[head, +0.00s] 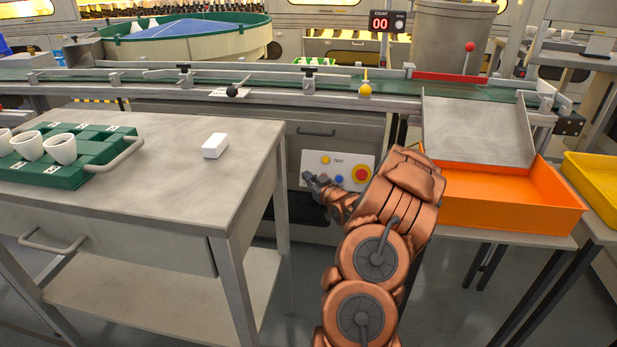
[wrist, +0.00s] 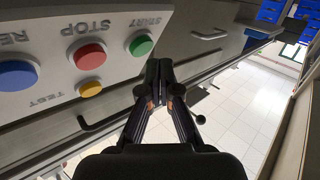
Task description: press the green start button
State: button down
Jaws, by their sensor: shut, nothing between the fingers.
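The green start button (wrist: 141,45) sits on a light control panel (wrist: 112,62) in the wrist view, marked START, beside a red STOP button (wrist: 90,57). My gripper (wrist: 163,70) is shut and empty; its fingertips appear just right of and below the green button, and I cannot tell the exact gap. In the head view my gripper (head: 309,179) is in front of the lower left of the panel (head: 345,160). I cannot make out the green button there; my gripper and arm cover part of the panel.
The panel also has a yellow TEST button (wrist: 90,88), a blue button (wrist: 17,75) and a large red knob (head: 362,174). A steel table (head: 150,185) stands left, with a white block (head: 215,145). An orange bin (head: 510,205) stands right. A counter (head: 387,22) reads 00.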

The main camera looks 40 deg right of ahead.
jog(key=shift+d, duration=0.15)
jog(key=shift+w+d+f+p, duration=0.15)
jog(key=shift+w+f+p, duration=0.1)
jog(key=shift+p, duration=0.1)
jog(key=shift+w+d+f, duration=0.15)
jog(key=shift+d, duration=0.1)
dwell(0.8)
dwell(0.4)
jog(key=shift+s+a+r+p, duration=0.35)
jog(key=shift+s+a+r, duration=0.1)
jog(key=shift+a, duration=0.1)
jog(key=shift+s+a+r, duration=0.6)
jog(key=shift+a+r, duration=0.05)
jog(key=shift+a, duration=0.25)
jog(key=shift+s+a+r, duration=0.6)
jog(key=shift+a, duration=0.25)
